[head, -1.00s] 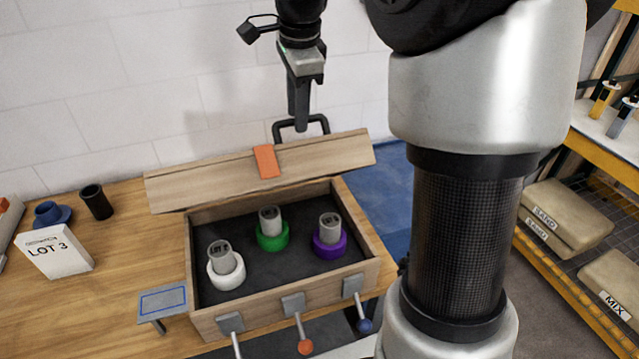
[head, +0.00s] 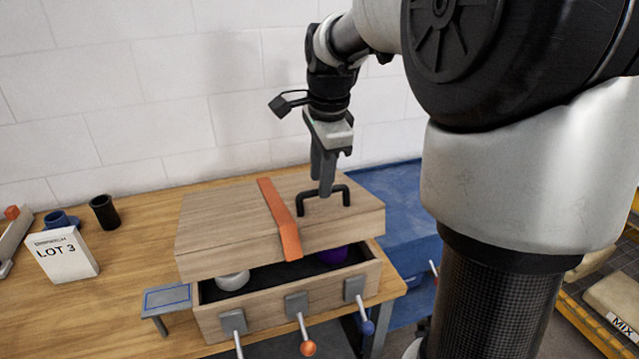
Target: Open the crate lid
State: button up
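The wooden crate (head: 268,310) stands on the workbench. Its wooden lid (head: 225,215), crossed by an orange strap (head: 279,217), lies over most of the opening, with a gap along the front edge. A white piece (head: 233,279) and a purple piece (head: 333,254) show through this gap; the rest of the inside is hidden. A black U-shaped handle (head: 345,194) stands on the lid's top. My gripper (head: 325,188) points down with its fingertips at the handle's bar and appears shut on it.
Three levers with an orange ball (head: 308,348), a blue ball (head: 368,327) and a cut-off end are on the crate's front. A small grey side plate (head: 166,298), a LOT 3 card (head: 62,254) and dark cups (head: 104,212) stand left. The wall is close behind.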

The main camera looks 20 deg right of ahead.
jog(key=shift+r, duration=0.15)
notch_tip(320, 180, up, 20)
jog(key=w+p, duration=0.1)
jog(key=p, duration=0.5)
dwell(1.8)
dwell(0.5)
